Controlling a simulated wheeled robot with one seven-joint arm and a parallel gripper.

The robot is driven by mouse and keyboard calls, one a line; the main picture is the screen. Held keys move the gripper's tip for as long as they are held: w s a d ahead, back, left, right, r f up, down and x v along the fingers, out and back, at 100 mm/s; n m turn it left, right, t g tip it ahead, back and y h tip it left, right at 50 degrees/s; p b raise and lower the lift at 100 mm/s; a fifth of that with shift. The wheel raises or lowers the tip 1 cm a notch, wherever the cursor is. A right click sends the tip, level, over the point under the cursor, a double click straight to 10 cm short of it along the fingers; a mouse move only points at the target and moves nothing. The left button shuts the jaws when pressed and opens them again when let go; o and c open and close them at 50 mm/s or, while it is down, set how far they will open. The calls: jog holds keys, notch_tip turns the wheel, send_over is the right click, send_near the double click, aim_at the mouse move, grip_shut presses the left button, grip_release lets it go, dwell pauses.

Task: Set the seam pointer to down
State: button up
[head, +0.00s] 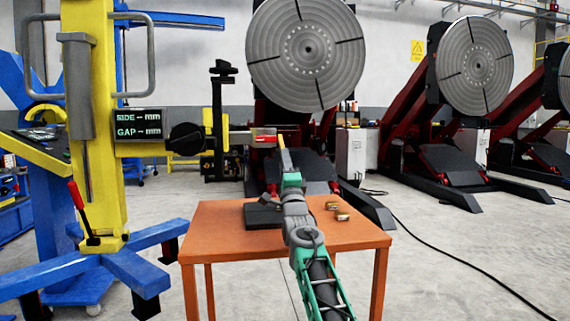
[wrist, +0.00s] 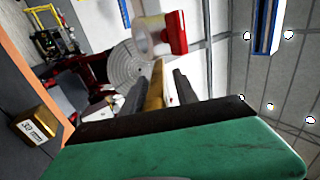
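The yellow column's readout (head: 138,124) shows SIDE and GAP with dashes. A horizontal arm runs right from its black knob (head: 186,139) to a red-and-clear head (head: 263,137), which shows close up in the wrist view (wrist: 166,36). I take this head for the seam pointer's end; I cannot tell which way the pointer is set. My gripper (head: 287,166) is above the orange table, right of and below the head. A brass bar (head: 285,154) stands up between its dark fingers, in the wrist view too (wrist: 155,84). It appears held, though its contact with the right finger is unclear.
The orange table (head: 222,245) carries a dark block (head: 262,215) and small brass blocks (head: 342,215); one in the wrist view is marked 30 mm (wrist: 35,127). A large grey faceplate (head: 308,60) stands behind. A cable (head: 470,260) lies on the floor to the right.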

jog(key=shift+o, duration=0.2)
jog(key=shift+d, duration=0.1)
jog(key=b+v, duration=0.3)
jog(key=v, duration=0.5)
jog(key=shift+w+f, duration=0.1)
jog(key=shift+f+b+v, duration=0.2)
jog(key=shift+b+v, duration=1.7)
jog(key=shift+v, duration=2.5)
jog(key=shift+w, duration=0.1)
